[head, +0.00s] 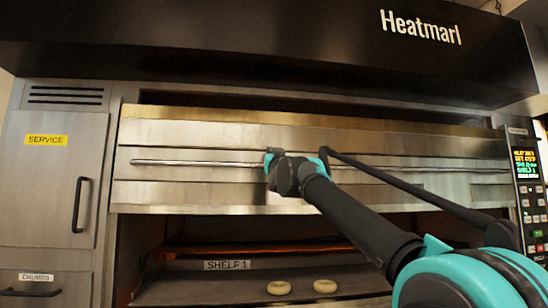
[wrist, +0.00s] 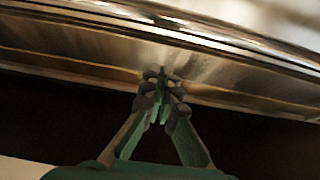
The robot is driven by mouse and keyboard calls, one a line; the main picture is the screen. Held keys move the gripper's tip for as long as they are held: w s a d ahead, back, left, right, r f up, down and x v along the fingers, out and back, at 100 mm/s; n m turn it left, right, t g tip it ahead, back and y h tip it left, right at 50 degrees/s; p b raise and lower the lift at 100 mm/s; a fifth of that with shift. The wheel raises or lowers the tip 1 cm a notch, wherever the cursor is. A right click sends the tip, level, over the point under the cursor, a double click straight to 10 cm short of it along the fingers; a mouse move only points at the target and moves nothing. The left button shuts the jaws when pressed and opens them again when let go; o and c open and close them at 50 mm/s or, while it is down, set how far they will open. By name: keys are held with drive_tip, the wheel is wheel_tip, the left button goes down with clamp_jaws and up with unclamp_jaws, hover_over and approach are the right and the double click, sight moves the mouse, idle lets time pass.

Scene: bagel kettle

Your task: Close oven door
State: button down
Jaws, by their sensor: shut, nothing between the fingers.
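The oven door (head: 200,190) is a wide brushed-metal panel with a long horizontal handle bar (head: 200,163) across it. Below its lower edge the oven is open, and the inside shows. My gripper (head: 272,158) is in front of the door near the bar, left of the picture's middle. In the wrist view the gripper's fingers (wrist: 161,82) are shut with nothing between them. Their tips overlap the door's metal edge (wrist: 80,63), and the shiny bar (wrist: 240,48) runs above them. I cannot tell whether the tips touch the door.
Two bagels (head: 279,288) (head: 325,286) lie on the shelf marked SHELF 1 (head: 228,265). A service panel (head: 45,175) and a crumbs drawer (head: 35,290) are at left. A lit control panel (head: 526,175) is at right. A black Heatmarl hood (head: 250,45) overhangs above.

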drive_tip(key=w+f, duration=0.2)
drive_tip(key=f, duration=0.1)
drive_tip(key=shift+a+f+y, duration=0.1)
drive_tip(key=shift+f+y, duration=0.05)
drive_tip(key=shift+y, duration=0.15)
drive_tip(key=shift+f, duration=0.1)
wheel_tip(320, 180, down, 37)
drive_tip(key=shift+r, duration=0.2)
drive_tip(key=shift+s, duration=0.1)
idle(0.3)
